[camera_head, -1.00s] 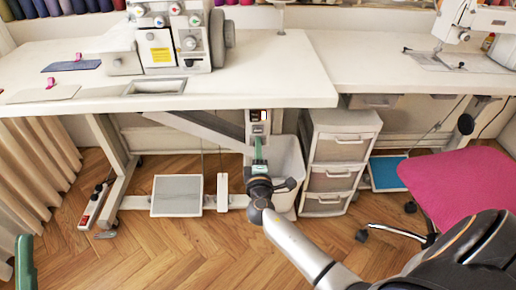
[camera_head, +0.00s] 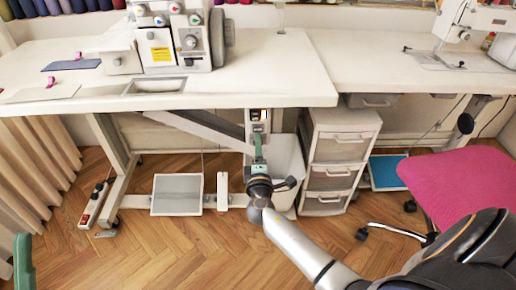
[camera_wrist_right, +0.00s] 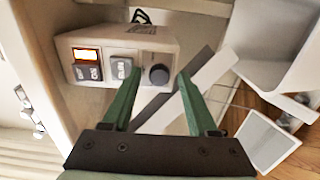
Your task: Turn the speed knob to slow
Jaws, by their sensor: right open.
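The speed knob (camera_wrist_right: 158,74) is a small dark round dial on the right of a beige control box (camera_wrist_right: 100,50) under the table. In the head view the right gripper (camera_head: 259,150) is just below the box (camera_head: 258,120). A green part of my left gripper (camera_head: 24,262) shows at the lower left edge.
The white table (camera_head: 250,85) carries a sewing machine (camera_head: 170,40) above the box. A pale bin (camera_head: 286,165) and a drawer unit (camera_head: 335,155) stand right of the gripper. A pink chair (camera_head: 460,180) is at the right. A foot pedal (camera_head: 177,194) is below.

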